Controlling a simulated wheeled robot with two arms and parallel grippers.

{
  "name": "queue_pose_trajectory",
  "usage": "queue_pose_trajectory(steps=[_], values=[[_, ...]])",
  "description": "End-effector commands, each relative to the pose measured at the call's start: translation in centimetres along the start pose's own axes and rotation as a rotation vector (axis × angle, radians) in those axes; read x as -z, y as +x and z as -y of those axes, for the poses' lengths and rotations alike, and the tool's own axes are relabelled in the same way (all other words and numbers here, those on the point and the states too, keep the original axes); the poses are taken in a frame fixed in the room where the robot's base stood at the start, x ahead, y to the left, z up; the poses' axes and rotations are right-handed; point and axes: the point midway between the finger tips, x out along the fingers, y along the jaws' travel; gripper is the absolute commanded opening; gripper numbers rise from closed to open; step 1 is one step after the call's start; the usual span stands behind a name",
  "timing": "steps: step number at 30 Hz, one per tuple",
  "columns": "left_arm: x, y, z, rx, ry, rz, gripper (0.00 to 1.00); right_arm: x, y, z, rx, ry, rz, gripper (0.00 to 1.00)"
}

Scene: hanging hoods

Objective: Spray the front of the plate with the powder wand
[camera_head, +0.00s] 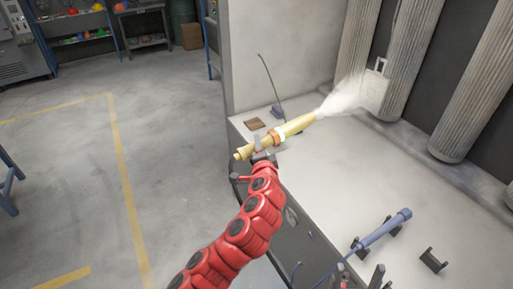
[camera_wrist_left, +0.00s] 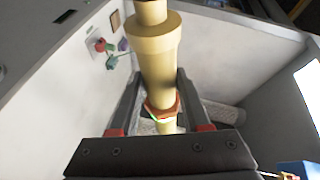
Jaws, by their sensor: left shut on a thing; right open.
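My left gripper (camera_head: 261,150) is shut on the yellow powder wand (camera_head: 298,125). The wand points up and to the right, with a white powder cloud leaving its tip. It also shows in the left wrist view (camera_wrist_left: 155,60), between my left fingers (camera_wrist_left: 158,105). A pale plate (camera_head: 373,90) with a hook on top hangs near the ribbed columns; the cloud reaches its left side and blurs it. The wand tip is apart from the plate. What seems to be my right gripper (camera_head: 358,276) is partly visible at the bottom edge, open, below the blue wand.
A blue wand (camera_head: 383,230) lies on a dark cradle at lower right, beside an empty bracket (camera_head: 433,260). Ribbed columns (camera_head: 354,45) stand at the back. A brown square (camera_head: 254,123) lies at the booth's left edge. Open floor (camera_head: 60,180) is at left.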

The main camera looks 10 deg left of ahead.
Motion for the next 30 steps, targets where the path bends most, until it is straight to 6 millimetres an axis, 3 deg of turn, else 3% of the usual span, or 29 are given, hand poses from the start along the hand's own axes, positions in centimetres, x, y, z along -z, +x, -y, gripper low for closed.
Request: queue_pose_trajectory(steps=[15, 30], values=[[6.8, 2.8, -0.1, -0.002, -0.006, 0.001, 0.0, -0.3, -1.9, 0.1, 0.0, 0.0, 0.0, 0.78], [8.4, 3.4, 0.0, -0.001, -0.004, 0.002, 0.0, -0.4, -2.2, 0.1, 0.0, 0.0, 0.0, 0.78]])
